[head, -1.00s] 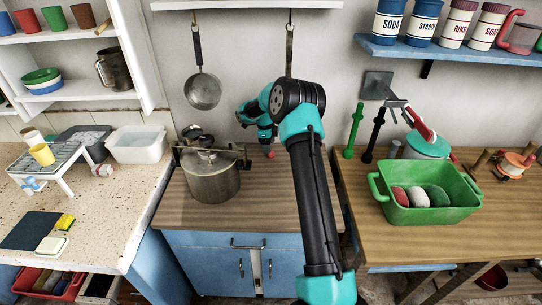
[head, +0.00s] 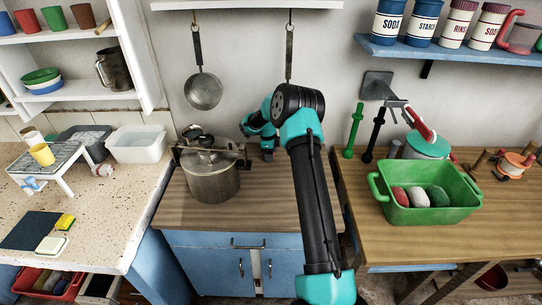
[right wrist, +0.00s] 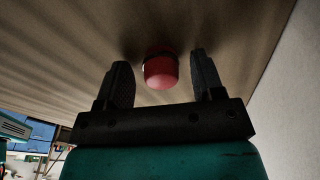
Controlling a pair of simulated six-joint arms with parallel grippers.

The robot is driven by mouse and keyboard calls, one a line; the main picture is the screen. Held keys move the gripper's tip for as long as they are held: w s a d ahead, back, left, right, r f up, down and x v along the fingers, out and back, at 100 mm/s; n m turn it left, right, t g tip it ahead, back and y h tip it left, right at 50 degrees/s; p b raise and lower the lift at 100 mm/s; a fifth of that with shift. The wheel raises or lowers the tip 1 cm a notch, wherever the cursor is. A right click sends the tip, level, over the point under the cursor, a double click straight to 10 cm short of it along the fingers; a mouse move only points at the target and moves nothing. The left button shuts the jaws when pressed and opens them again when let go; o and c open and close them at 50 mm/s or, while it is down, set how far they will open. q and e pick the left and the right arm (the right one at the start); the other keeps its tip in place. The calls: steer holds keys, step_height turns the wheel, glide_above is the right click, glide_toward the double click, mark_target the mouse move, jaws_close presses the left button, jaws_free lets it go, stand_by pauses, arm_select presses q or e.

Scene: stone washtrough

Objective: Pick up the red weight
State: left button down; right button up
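The red weight (right wrist: 160,70) shows in the right wrist view as a small rounded red piece with a dark band, against a brown wood-like surface. My right gripper (right wrist: 160,60) is open, one black finger on each side of the weight, with a visible gap on both sides. In the head view my right gripper (head: 268,154) is low over the back of the middle wooden counter (head: 245,210), and the weight is hidden there. My left gripper is not in view.
A lidded metal pot (head: 212,180) stands just left of my right gripper. A ladle (head: 203,90) hangs on the wall behind. A green tub (head: 425,212) with several bars stands on the right table. The middle counter's front is clear.

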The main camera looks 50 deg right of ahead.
steer(key=c, duration=0.9)
steer(key=shift+r, duration=0.45)
steer(key=a, duration=0.1)
steer(key=w+a+r, duration=0.1)
steer(key=a, duration=0.2)
steer(key=shift+w+r, duration=0.15)
step_height(320, 180, up, 13)
